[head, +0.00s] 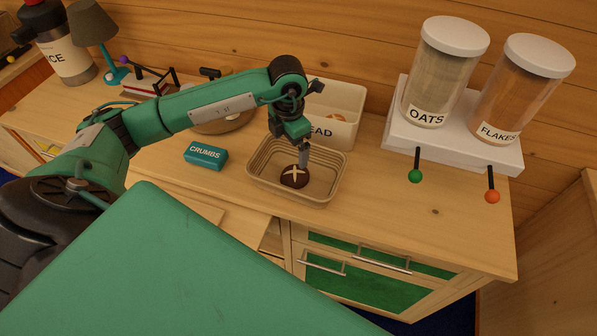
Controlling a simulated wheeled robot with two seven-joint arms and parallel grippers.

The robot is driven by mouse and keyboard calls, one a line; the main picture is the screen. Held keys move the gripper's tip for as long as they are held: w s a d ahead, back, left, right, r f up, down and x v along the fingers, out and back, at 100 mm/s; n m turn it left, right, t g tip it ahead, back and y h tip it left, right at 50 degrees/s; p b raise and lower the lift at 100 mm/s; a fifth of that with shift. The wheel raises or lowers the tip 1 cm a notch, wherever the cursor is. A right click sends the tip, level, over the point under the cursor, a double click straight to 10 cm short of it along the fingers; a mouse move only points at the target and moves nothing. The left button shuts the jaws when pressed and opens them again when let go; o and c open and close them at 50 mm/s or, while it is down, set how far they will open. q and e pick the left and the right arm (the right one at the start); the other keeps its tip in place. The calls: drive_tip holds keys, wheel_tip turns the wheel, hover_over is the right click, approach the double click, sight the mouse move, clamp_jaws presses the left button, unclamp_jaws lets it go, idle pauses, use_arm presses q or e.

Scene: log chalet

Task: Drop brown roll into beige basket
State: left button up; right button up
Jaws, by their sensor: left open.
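The brown roll (294,177), with a pale cross on top, is inside the beige basket (330,190), towards its front left. The basket stands on the wooden counter in the head view. My left gripper (303,163) points down over the basket, just above and right of the roll. It is open, and the contact between its fingertips and the roll cannot be made out. My right gripper is not in view.
A teal CRUMBS box (206,155) lies left of the basket. A white bin (333,115) stands behind it. OATS (437,80) and FLAKES (518,90) dispensers stand at the right. The counter front right of the basket is clear.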

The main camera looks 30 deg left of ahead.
use_arm(q)
wheel_tip(320, 180, up, 14)
drive_tip(key=b, duration=0.2)
drive_tip(key=shift+b, duration=0.3)
drive_tip(key=shift+f, duration=0.15)
idle(0.4)
